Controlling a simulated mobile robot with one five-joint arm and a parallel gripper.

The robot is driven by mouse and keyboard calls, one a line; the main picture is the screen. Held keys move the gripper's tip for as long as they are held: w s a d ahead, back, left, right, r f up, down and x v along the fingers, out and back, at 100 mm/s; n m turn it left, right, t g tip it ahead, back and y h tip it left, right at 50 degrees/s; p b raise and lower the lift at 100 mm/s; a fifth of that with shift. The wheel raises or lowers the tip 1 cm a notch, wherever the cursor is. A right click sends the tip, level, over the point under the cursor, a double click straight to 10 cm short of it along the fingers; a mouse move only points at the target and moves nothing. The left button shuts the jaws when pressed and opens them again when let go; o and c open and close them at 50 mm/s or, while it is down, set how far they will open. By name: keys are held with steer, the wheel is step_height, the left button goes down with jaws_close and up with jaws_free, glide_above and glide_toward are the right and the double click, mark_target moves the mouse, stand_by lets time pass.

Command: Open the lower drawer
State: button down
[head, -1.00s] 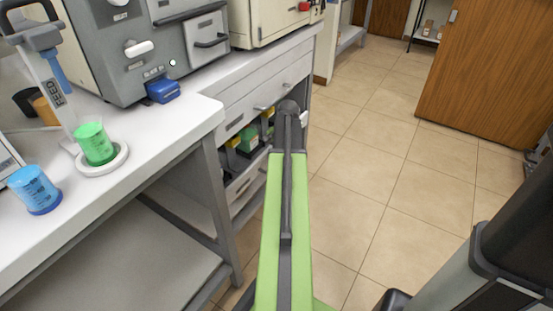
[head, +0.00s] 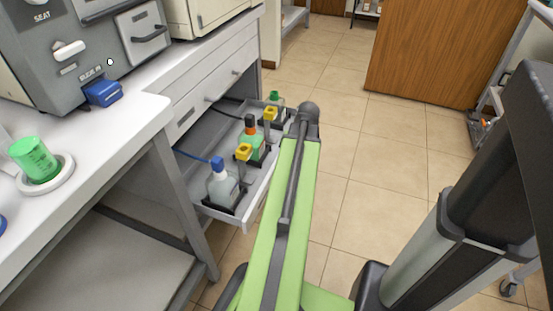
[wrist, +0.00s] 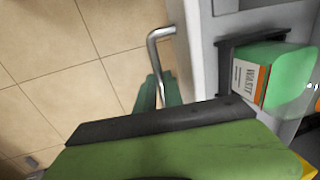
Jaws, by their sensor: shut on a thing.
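The lower drawer (head: 233,218) stands pulled out from the cabinet in the head view, well open, with bottles inside. In the wrist view its pale front (wrist: 202,48) runs down the middle, with a bent metal handle (wrist: 160,36) on its outer face. The green fingers of my gripper (wrist: 157,95) are shut on the handle's lower part. In the head view my arm hides the gripper, the handle and part of the drawer front.
The drawer holds a blue-capped bottle (head: 222,184), an orange-capped green bottle (head: 251,140) and a green-capped one at the back. The upper drawer (head: 190,110) is shut. A white bench (head: 90,150) stands left. Tiled floor (head: 345,150) is clear to the right.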

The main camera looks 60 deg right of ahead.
steer(key=shift+s+d, duration=0.15)
steer(key=shift+s, duration=1)
steer(key=c, duration=1.5)
jaws_free()
